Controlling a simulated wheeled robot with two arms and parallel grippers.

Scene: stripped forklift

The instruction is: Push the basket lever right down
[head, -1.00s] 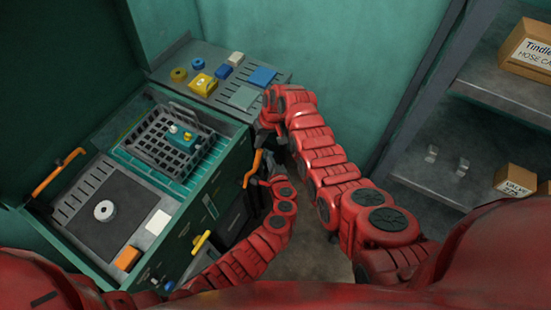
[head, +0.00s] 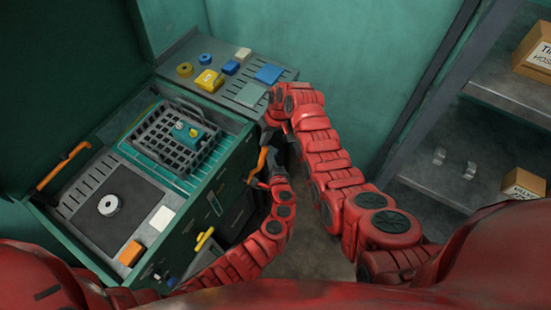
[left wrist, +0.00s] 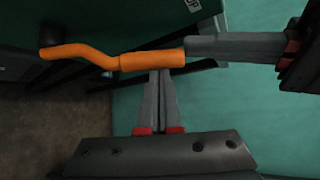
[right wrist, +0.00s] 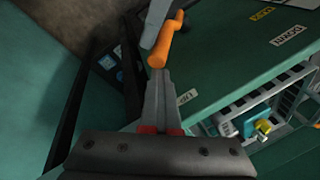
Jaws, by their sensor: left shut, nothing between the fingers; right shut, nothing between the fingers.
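The orange basket lever (head: 258,164) is on the machine's front side, beside the wire basket (head: 168,150). It also shows in the left wrist view (left wrist: 140,61) and the right wrist view (right wrist: 166,44). The basket holds a teal part with yellow on it. My left gripper (left wrist: 160,73) is shut and empty, its tips at the lever's thick orange grip. My right gripper (right wrist: 158,73) is shut and empty, its tips at the grip's end. I cannot tell whether either presses on it.
Another orange handle (head: 64,167) is at the machine's left. A side tray (head: 222,94) holds blue and yellow parts. A yellow handle (head: 204,239) is low on the front. Shelves with boxes (head: 524,184) stand at the right. Bare floor shows between.

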